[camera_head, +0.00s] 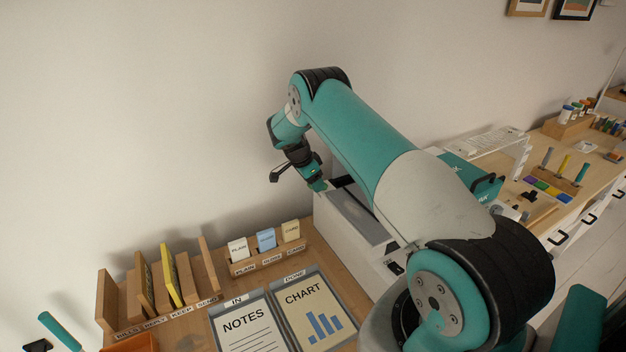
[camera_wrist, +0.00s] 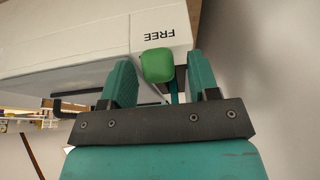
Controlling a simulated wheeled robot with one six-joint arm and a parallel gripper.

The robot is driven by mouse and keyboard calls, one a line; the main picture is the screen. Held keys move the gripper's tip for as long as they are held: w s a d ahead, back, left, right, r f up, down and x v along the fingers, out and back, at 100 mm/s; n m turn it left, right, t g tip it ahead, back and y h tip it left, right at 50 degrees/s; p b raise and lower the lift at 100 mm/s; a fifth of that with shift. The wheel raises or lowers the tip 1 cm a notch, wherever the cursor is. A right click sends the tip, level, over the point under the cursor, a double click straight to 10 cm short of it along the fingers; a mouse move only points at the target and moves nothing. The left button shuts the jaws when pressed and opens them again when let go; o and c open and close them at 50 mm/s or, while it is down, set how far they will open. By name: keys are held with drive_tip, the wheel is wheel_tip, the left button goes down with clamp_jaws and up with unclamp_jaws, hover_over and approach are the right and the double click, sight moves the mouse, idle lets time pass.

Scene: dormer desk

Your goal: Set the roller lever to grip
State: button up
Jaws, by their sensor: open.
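A rounded green lever knob (camera_wrist: 157,65) sits beside that word, on the machine's end. My gripper (camera_head: 317,184) is at the machine's far end. In the wrist view its two teal fingers are open, one on each side of the knob, with gaps visible. A grip marking is not visible, and the lever's shaft is mostly hidden.
The wall (camera_head: 180,100) is close behind my gripper. A card holder (camera_head: 268,262), a file rack (camera_head: 165,305) and a two-part tray with NOTES and CHART sheets (camera_head: 276,318) occupy the desk. A wooden bench (camera_head: 560,205) with tools extends right.

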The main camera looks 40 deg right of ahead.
drive_tip(key=c, duration=0.9)
drive_tip(key=shift+d+b, duration=0.1)
drive_tip(key=shift+b, duration=0.3)
drive_tip(key=y+b, duration=0.1)
drive_tip(key=d+r+t+y+b, duration=0.1)
drive_tip(key=y+b, duration=0.1)
drive_tip(key=shift+s+d+b, duration=0.2)
drive_tip(key=shift+d+b, duration=0.1)
drive_tip(key=shift+s+d+r+t+y, duration=0.15)
drive_tip(key=shift+d+r+y, duration=0.1)
drive_tip(key=shift+y, duration=0.35)
drive_tip(key=shift+d+r+t+y, duration=0.15)
drive_tip(key=shift+d+y, duration=0.05)
drive_tip(key=shift+y, duration=0.4)
drive_tip(key=shift+s+d+r+y+p, duration=0.1)
drive_tip(key=shift+d+y+p, duration=0.2)
drive_tip(key=shift+y+p, duration=0.45)
drive_tip(key=shift+y, duration=0.25)
